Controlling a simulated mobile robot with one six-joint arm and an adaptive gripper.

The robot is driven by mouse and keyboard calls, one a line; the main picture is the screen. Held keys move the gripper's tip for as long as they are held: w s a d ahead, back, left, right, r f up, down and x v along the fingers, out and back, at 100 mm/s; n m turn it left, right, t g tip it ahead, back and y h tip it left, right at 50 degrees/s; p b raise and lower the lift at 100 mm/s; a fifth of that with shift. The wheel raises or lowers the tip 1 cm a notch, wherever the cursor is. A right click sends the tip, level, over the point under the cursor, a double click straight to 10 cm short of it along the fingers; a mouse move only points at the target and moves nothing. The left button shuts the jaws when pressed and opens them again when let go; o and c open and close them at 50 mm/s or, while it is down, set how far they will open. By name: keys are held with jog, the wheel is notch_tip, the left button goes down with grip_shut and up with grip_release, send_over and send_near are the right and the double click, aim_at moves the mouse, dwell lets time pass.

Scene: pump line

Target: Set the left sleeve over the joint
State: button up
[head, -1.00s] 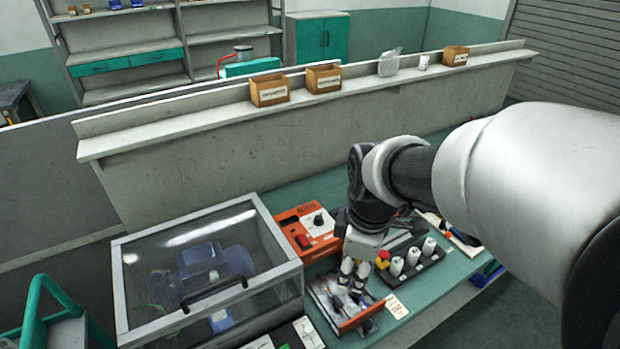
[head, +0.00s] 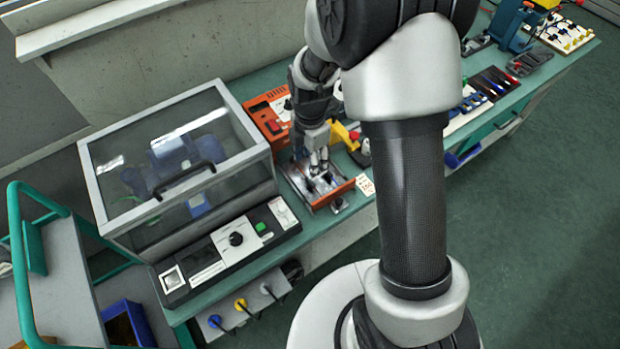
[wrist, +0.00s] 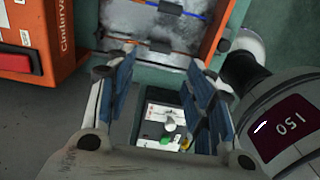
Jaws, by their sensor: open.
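The orange-edged tray (head: 340,194) with wires lies on the green bench below my gripper (head: 319,166). In the wrist view the tray (wrist: 211,32) is at the top, with a blue wire (wrist: 190,14) crossing it. A small dark sleeve-like piece (wrist: 171,8) is on that wire, and another dark piece (wrist: 160,46) lies nearer my gripper (wrist: 162,80). I cannot tell which is the left sleeve, and the joint is not clear. My gripper's blue-padded fingers are apart, with nothing held between them.
An orange unit (wrist: 28,35) stands beside the tray, and a rounded grey device with a dark "150" display (wrist: 286,128) is close on the right in the wrist view. A clear-lidded box (head: 178,150) and a control panel (head: 225,250) stand left of the tray.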

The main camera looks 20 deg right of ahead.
aim_at(310, 182)
notch_tip(310, 182, down, 9)
jog(key=shift+r+b, duration=0.1)
jog(key=shift+b, duration=1.1)
jog(key=shift+c, duration=0.5)
grip_shut()
